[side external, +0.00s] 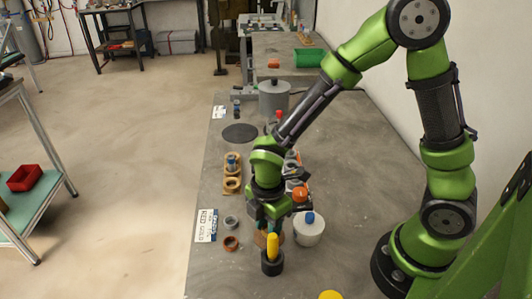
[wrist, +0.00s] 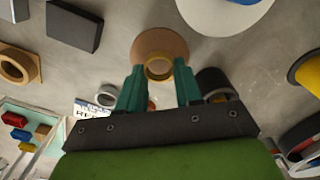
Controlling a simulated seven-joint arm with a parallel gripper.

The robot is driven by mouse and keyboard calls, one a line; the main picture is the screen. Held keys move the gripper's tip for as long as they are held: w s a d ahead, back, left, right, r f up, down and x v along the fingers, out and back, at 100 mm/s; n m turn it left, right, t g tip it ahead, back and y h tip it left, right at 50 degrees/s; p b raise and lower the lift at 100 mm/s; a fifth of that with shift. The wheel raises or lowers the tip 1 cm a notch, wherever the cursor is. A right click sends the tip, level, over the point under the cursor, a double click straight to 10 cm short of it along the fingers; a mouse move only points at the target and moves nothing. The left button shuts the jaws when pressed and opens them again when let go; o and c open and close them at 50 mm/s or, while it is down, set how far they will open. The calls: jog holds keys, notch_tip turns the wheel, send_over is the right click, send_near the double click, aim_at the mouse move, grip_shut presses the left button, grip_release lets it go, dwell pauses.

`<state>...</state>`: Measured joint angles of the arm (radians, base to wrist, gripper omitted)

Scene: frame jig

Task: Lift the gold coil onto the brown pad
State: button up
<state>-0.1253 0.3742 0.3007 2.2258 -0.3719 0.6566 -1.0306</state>
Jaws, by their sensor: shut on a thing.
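In the wrist view my gripper (wrist: 159,80) is shut on the gold coil (wrist: 159,68), a small ring between its two green fingertips. The brown pad (wrist: 158,38) is a round brown disc just beyond the coil. The coil overlaps the pad's near part in this view. I cannot tell whether they touch. In the side view my gripper (side external: 268,228) points down low over the table, and brown (side external: 262,240) shows beneath it. The coil is not clearly made out there.
A dark cylinder (side external: 272,265) stands close by on the near side, with a yellow upright shape (side external: 272,246) above it. A white pot (side external: 308,232) with a blue knob is close on the right. A grey ring (side external: 231,222) and a copper ring (side external: 231,243) lie left.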

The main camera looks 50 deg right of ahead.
jog(key=shift+f, duration=0.15)
jog(key=shift+f, duration=0.35)
dwell(0.4)
jog(key=o, duration=1.1)
jog(key=shift+o, duration=0.9)
jog(key=shift+r, duration=0.1)
jog(key=shift+r, duration=0.65)
